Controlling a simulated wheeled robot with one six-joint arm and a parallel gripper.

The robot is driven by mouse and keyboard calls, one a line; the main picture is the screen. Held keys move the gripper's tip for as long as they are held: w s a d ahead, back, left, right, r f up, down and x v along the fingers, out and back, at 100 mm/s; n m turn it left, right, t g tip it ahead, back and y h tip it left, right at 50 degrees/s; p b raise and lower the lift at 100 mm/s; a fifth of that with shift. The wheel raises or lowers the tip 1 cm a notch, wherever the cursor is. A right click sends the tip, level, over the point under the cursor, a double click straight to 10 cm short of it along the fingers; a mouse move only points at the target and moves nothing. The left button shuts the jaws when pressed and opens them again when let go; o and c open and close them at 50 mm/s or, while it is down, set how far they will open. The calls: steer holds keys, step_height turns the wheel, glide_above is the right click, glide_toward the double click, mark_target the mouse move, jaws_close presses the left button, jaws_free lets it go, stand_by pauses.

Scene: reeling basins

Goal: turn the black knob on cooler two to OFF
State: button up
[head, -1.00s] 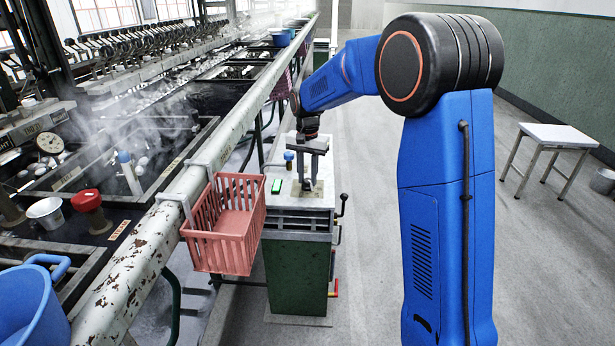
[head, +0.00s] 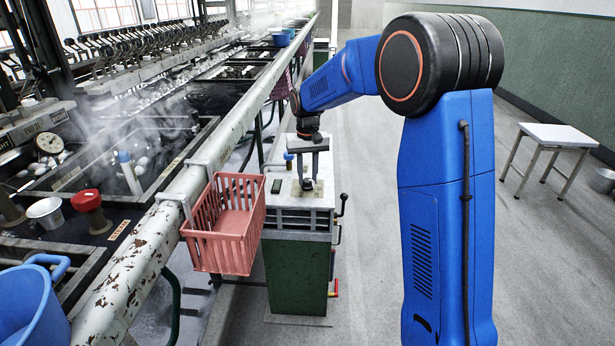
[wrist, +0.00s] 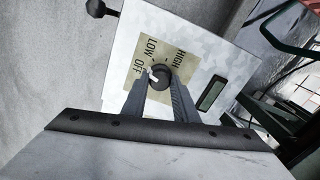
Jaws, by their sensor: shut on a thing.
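The cooler (head: 298,222) is a green cabinet with a pale top, standing just right of the pink basket in the head view. Its black knob (wrist: 161,76) sits on a beige plate (wrist: 137,82) marked LOW, OFF and HIGH. The knob's white mark points left, toward the OFF side. My gripper (wrist: 160,86) is shut on the knob, with one finger on each side. In the head view my gripper (head: 308,184) reaches down to the cooler top and hides most of the knob. A small indicator window (wrist: 211,93) beside the plate is dark.
A pink basket (head: 222,228) hangs on the pale pipe rail (head: 140,240) close to the cooler's left. Black-handled levers (head: 343,198) stick out on the cooler's right. The floor is open toward a white table (head: 558,134).

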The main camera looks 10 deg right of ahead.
mark_target(308, 180)
steer(key=shift+n, duration=1.2)
steer(key=o, duration=1.1)
steer(key=shift+c, duration=0.2)
step_height(308, 180, up, 17)
steer(key=shift+r, duration=0.2)
